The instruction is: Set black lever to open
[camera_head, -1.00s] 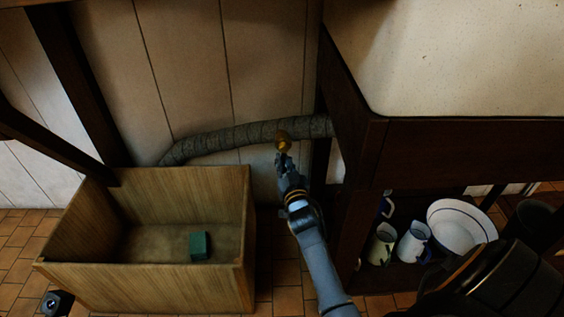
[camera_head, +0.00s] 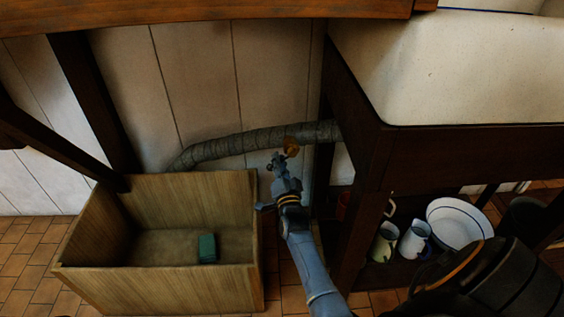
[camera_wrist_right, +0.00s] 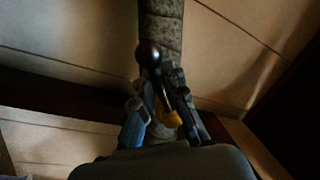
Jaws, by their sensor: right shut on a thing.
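A grey wrapped pipe (camera_head: 235,144) runs along the pale panelled wall, with a brass valve fitting (camera_head: 291,147) on it. In the right wrist view a black lever with a round knob (camera_wrist_right: 150,53) shows between the fingers, in front of the pipe. A yellow brass part (camera_wrist_right: 168,112) shows below it. My right gripper (camera_head: 277,163) is at the valve, just left of and below the brass fitting; it also shows in the right wrist view (camera_wrist_right: 160,85), shut on the black lever. The exact finger contact is dark and partly hidden. My left gripper is not in view.
A wooden box (camera_head: 165,280) holding a green block (camera_head: 207,248) stands left of my right arm. A dark wooden sink frame (camera_head: 440,155) is close on the right, above white enamel jugs (camera_head: 414,240) and a basin (camera_head: 460,223). A wooden edge (camera_head: 200,18) crosses the top.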

